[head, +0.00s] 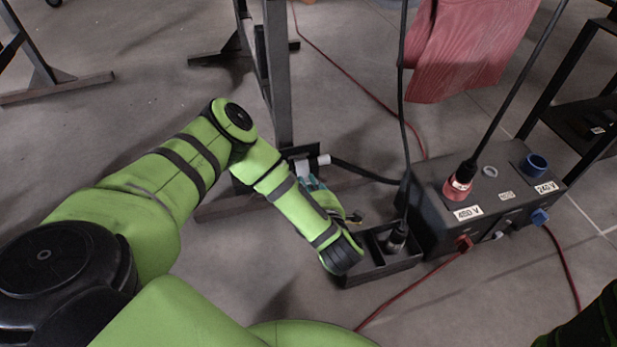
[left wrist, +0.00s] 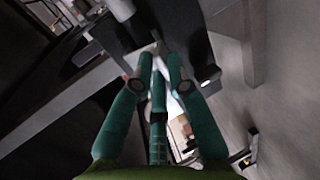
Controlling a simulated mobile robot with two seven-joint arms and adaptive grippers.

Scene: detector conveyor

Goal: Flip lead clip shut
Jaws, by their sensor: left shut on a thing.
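My left gripper (head: 312,183), with teal fingers, reaches down beside the foot of a dark metal post. A white connector (head: 322,160) on a thick black cable (head: 365,173) is just beyond the fingertips. In the left wrist view, the teal fingers of my left gripper (left wrist: 158,62) come together on a small part, taken as the lead clip, mostly hidden between the tips. Whether the clip is open or closed cannot be made out. A dark cylindrical piece with a pale end (left wrist: 208,74) sits right of the fingertips. My right gripper is not in view.
Red cables (head: 405,293) cross the floor. Open floor lies left of the post.

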